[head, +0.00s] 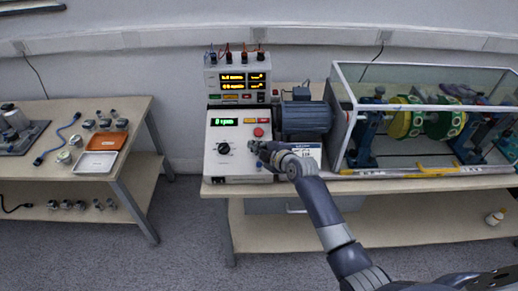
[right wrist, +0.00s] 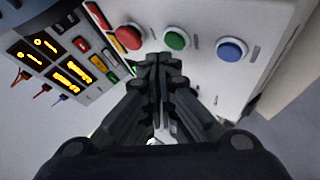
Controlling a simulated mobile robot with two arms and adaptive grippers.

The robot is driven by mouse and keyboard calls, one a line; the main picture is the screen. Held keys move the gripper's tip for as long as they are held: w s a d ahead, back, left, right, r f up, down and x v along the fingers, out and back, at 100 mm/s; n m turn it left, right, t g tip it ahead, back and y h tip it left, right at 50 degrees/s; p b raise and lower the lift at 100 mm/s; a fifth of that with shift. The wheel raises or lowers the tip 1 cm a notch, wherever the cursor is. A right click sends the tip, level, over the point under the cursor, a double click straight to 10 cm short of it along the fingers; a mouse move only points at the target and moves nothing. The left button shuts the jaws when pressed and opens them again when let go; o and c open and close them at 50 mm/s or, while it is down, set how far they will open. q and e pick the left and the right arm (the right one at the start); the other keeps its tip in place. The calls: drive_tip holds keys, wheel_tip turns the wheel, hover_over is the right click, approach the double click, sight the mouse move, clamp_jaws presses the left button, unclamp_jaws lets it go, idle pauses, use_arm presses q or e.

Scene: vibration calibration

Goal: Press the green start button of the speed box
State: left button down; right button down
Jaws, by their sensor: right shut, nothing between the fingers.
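The speed box (head: 230,165) is a white box with a green "0 rpm" display (head: 224,122) and a black knob (head: 224,148). In the right wrist view, its green button (right wrist: 176,39) sits between a red button (right wrist: 130,37) and a blue button (right wrist: 231,49). My right gripper (head: 260,149) is in front of the panel's right side, just below the red button (head: 258,132), and hides the green button in the head view. In the right wrist view, its fingertips (right wrist: 158,62) are shut and empty, just below the green button in the picture. I cannot tell whether they touch the panel.
A meter unit (head: 238,97) with amber displays stands above the box. A motor (head: 305,117) and a glass-covered rig (head: 430,120) stand to the right on the bench. A side table (head: 60,165) at left holds small metal parts and trays.

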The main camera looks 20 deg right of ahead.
drive_tip(key=shift+f, duration=0.15)
idle(0.4)
drive_tip(key=shift+w+f+b, duration=0.2)
drive_tip(key=shift+f+b, duration=0.1)
drive_tip(key=shift+b, duration=0.2)
drive_tip(key=shift+w+d+f+b, duration=0.1)
drive_tip(key=shift+w+f+b, duration=0.05)
drive_tip(key=shift+f+b, duration=0.3)
idle(0.6)
drive_tip(key=shift+r, duration=0.15)
drive_tip(key=shift+s+r+p, duration=0.35)
drive_tip(key=shift+r+p, duration=0.35)
drive_tip(key=shift+p, duration=0.15)
drive_tip(key=shift+s+r+p, duration=0.1)
drive_tip(key=shift+r+p, duration=0.35)
drive_tip(key=shift+p, duration=0.1)
drive_tip(key=r+p, duration=0.1)
drive_tip(key=s+r+p, duration=0.1)
drive_tip(key=p, duration=0.1)
drive_tip(key=s+r+p, duration=0.1)
drive_tip(key=shift+a+r, duration=0.25)
drive_tip(key=shift+a, duration=0.15)
